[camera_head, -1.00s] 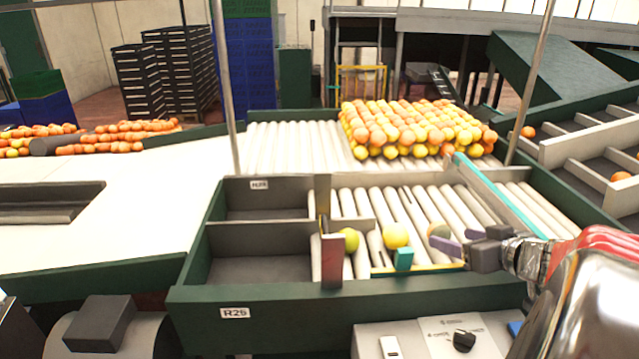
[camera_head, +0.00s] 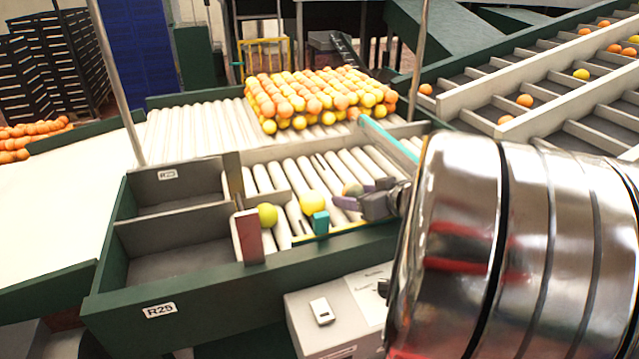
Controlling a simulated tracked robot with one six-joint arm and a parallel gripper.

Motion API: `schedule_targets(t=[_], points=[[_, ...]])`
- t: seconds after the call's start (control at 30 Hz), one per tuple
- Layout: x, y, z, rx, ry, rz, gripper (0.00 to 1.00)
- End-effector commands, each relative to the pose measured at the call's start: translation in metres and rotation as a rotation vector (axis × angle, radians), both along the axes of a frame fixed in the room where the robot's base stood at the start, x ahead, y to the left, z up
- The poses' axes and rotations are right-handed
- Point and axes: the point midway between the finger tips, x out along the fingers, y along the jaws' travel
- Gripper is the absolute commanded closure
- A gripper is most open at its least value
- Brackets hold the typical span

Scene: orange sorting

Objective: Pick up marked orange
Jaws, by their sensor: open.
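My gripper (camera_head: 361,194), with purple fingers, is open. It comes in from the right, right at the dull fruit, with the fingers partly covering it. I cannot tell whether they touch it.
A red-fronted divider (camera_head: 248,238) and a teal block (camera_head: 320,223) stand at the bay's front edge. Two empty grey compartments lie left. A large pile of oranges (camera_head: 315,95) sits behind on rollers. A sloped conveyor (camera_head: 560,85) rises at right. My metal arm hides the lower right.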

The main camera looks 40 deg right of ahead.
Motion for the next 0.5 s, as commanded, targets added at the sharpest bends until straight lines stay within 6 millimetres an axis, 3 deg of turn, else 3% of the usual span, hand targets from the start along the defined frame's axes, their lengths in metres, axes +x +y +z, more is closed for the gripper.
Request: schedule_targets(t=[0.5], points=[[0.0001,-0.0003,-0.0001,0.0,0.0,-0.001,0.37]])
